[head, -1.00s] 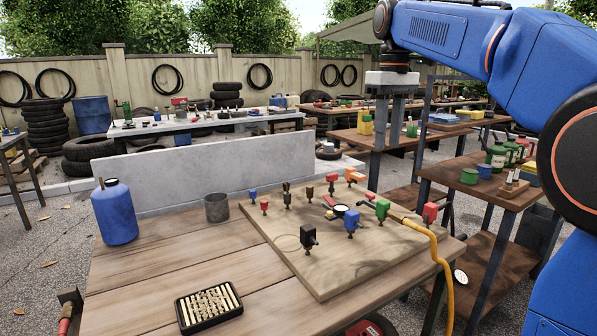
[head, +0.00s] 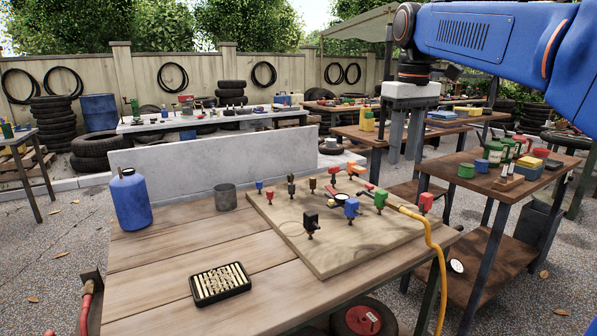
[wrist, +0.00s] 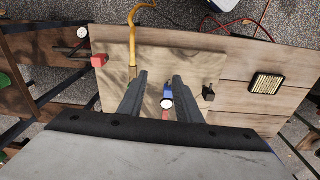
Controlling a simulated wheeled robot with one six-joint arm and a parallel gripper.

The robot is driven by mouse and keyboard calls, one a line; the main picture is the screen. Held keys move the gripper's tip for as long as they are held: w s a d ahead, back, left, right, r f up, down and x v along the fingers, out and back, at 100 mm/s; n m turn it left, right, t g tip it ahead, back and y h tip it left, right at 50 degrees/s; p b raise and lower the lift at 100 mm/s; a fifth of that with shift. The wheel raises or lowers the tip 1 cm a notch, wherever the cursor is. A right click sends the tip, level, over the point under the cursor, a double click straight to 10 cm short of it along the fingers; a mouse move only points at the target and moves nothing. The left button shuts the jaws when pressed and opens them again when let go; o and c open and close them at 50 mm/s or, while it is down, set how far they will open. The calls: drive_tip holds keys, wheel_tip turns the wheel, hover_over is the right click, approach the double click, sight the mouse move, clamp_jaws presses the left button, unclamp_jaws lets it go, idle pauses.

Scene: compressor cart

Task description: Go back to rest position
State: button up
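My gripper (head: 402,156) hangs pointing down from my blue arm, at the right of the head view. Its two dark grey fingers are apart with nothing between them. In the wrist view my gripper (wrist: 160,76) is open above the wooden board (head: 350,250). The board lies on the wooden table (head: 140,290) and carries several coloured valve fittings. A blue fitting (wrist: 168,88) and a round white-faced gauge (wrist: 167,104) show between the fingers in the wrist view, below them.
A yellow hose (head: 440,270) runs from the board over the table edge. A blue bottle (head: 131,203), a grey cup (head: 226,198) and a black tray (head: 220,284) of small pieces stand on the table. A side shelf (head: 510,190) with cans stands at the right.

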drive_tip(key=s+d+f+m+t, duration=0.2)
drive_tip(key=s+f, duration=1.1)
drive_tip(key=f, duration=0.1)
drive_tip(key=s+d+f+m+t, duration=0.2)
drive_tip(key=s+d+f+m, duration=0.1)
drive_tip(key=s+f, duration=1.1)
drive_tip(key=shift+d+f, duration=0.2)
drive_tip(key=shift+f, duration=0.6)
